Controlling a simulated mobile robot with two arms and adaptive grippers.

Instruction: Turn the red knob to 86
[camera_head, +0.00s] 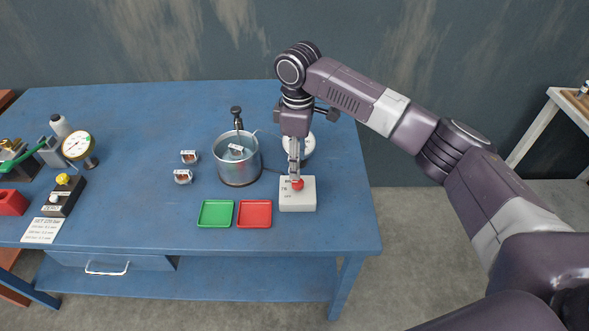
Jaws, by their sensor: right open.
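The red knob (298,184) sits on top of a white box (297,201) near the right front of the blue table. The box has small dark markings on its left side, too small to read surely. My right gripper (296,174) points down directly over the knob, with its fingers at or just above it. It is open. I cannot tell whether the fingers touch the knob, and they hide part of it. My left gripper is not in view.
A metal pot (238,166) stands left of the box. A green tray (215,213) and a red tray (254,214) lie at the front. A dial gauge (77,147) and a yellow-knobbed block (64,194) stand at left. The table's back middle is clear.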

